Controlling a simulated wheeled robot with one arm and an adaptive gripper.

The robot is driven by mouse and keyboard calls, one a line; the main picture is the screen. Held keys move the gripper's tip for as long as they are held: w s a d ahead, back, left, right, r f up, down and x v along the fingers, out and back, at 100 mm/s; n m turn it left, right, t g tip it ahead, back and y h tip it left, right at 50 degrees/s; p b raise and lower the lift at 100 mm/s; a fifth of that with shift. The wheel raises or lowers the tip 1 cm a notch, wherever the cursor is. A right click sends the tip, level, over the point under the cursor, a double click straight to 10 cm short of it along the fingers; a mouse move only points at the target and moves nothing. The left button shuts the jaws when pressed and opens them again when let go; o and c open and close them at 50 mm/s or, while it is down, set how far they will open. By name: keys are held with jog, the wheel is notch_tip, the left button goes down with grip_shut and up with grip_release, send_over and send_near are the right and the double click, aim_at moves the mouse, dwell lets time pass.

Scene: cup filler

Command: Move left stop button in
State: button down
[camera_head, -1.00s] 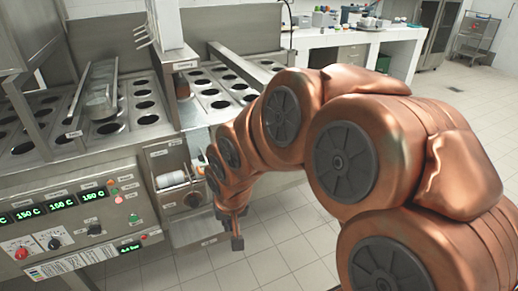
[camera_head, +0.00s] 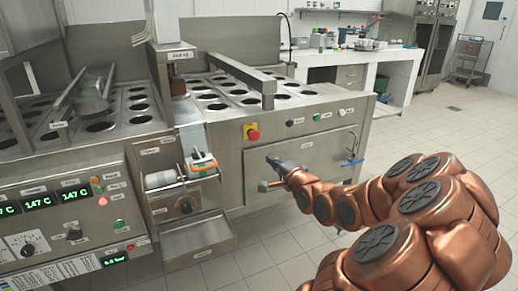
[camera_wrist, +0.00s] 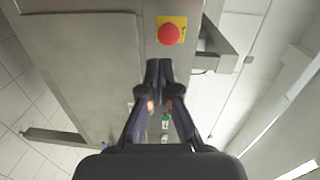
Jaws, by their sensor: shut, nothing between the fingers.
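A red mushroom-shaped stop button (camera_head: 253,135) on a yellow plate sits on the steel machine's front, left of several small buttons. It also shows in the wrist view (camera_wrist: 168,34), just beyond the fingertips. Whether it is pressed in cannot be told. My gripper (camera_head: 268,172) is in front of the machine, below and slightly right of the button in the head view. In the wrist view my gripper (camera_wrist: 160,66) has its fingers together and empty, pointing toward the button, with a gap in the picture between them.
A filling unit with a white roll (camera_head: 160,180) and an open steel tray (camera_head: 197,240) stands left of my gripper. A control panel (camera_head: 68,215) is at far left. A blue-handled valve (camera_head: 353,160) sticks out at right. Tiled floor (camera_head: 430,130) is free at right.

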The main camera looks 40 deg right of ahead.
aim_at(256, 137)
jog(key=shift+s+d+r+m+t, duration=0.3)
jog(key=shift+s+d+m, duration=0.15)
jog(key=shift+d, duration=0.2)
jog(key=shift+x, duration=6.95)
jog(key=shift+d, duration=0.2)
jog(key=shift+r, duration=0.1)
